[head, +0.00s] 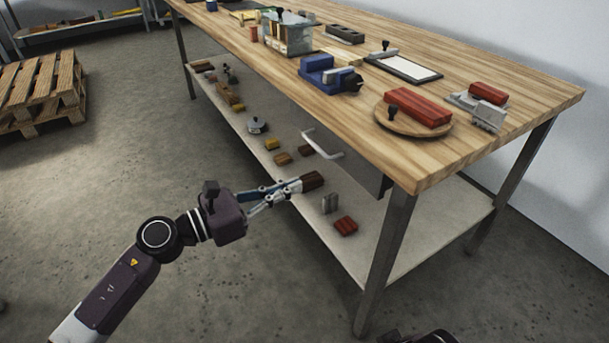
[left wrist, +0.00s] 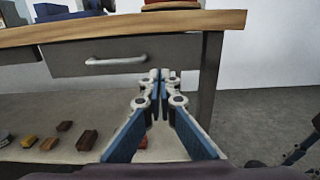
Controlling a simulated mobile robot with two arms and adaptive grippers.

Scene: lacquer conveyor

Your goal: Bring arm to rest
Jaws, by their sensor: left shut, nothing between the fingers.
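My left arm reaches in from the lower left in the head view. Its gripper (head: 297,186) is shut and empty, in front of the workbench's lower shelf (head: 290,205). A brown block (head: 312,181) shows just beyond the fingertips in the head view. In the left wrist view the blue-padded fingers (left wrist: 160,78) point forward with their tips together, in front of the drawer (left wrist: 130,62) under the tabletop.
The workbench top (head: 520,90) carries a blue vise (head: 318,72), a round board with a red block (head: 418,105) and other items. The drawer handle (head: 322,144) juts out. A bench leg (head: 385,262) stands at right. Open floor (head: 120,180) lies left; a wooden pallet (head: 40,88) is farther back.

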